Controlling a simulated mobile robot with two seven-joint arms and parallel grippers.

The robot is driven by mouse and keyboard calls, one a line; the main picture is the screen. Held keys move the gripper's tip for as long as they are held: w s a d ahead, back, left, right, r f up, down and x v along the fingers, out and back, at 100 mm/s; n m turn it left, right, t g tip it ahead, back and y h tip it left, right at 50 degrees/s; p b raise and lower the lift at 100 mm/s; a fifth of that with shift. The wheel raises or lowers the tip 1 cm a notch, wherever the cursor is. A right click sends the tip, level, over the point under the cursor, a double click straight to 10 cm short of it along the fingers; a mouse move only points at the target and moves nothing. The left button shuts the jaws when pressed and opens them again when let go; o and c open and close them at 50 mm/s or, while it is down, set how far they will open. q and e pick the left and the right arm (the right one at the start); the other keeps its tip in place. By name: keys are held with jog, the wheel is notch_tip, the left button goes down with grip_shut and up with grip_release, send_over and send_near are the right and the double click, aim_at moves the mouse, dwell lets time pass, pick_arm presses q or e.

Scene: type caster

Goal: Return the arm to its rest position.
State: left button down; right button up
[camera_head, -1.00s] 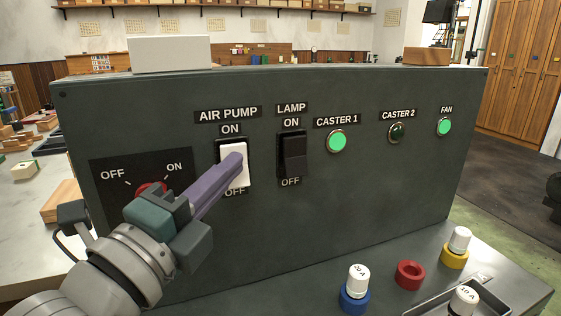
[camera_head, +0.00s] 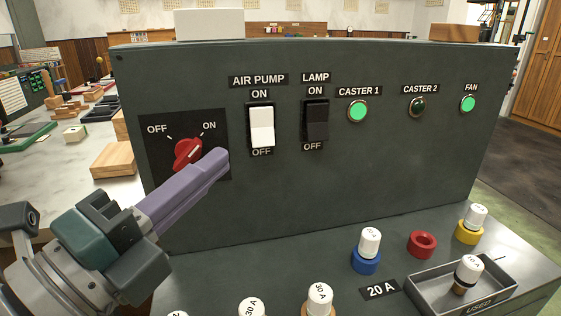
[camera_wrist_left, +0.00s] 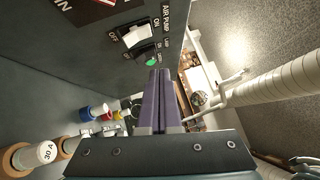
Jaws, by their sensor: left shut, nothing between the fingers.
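My left gripper (camera_head: 217,163) is shut, its purple fingers together with nothing between them. In the head view its tips are in front of the dark panel (camera_head: 330,190), just right of and below the red rotary switch (camera_head: 188,151). The red switch's pointer is turned toward ON. In the left wrist view the closed fingers (camera_wrist_left: 158,75) point toward the panel's switches. The white AIR PUMP switch (camera_head: 262,127) and the black LAMP switch (camera_head: 317,120) are uncovered. My right gripper is not in view.
Green lights show at CASTER 1 (camera_head: 357,111) and FAN (camera_head: 468,103); CASTER 2 (camera_head: 417,106) is dark. White-capped fuses, one in a blue holder (camera_head: 366,262), stand on the ledge below. An empty red holder (camera_head: 422,244) and a grey USED tray (camera_head: 418,292) are at right.

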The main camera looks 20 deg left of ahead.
pick_arm(q)
jog(key=shift+s+a, duration=0.1)
jog(key=shift+s, duration=0.5)
jog(key=s+a+f+n+g+y+p, duration=0.25)
jog(key=s+f+n+g+y, duration=0.2)
jog(key=f+n+g, duration=0.6)
jog(key=s+d+r+n+g+p, duration=0.2)
jog(key=s+n+g, duration=0.4)
jog(key=s+n, duration=0.5)
notch_tip(320, 180, up, 38)
jog(key=p, duration=3.8)
jog(key=shift+s+a+f+m, duration=0.2)
jog(key=shift+s+m, duration=0.2)
jog(key=shift+m, duration=0.05)
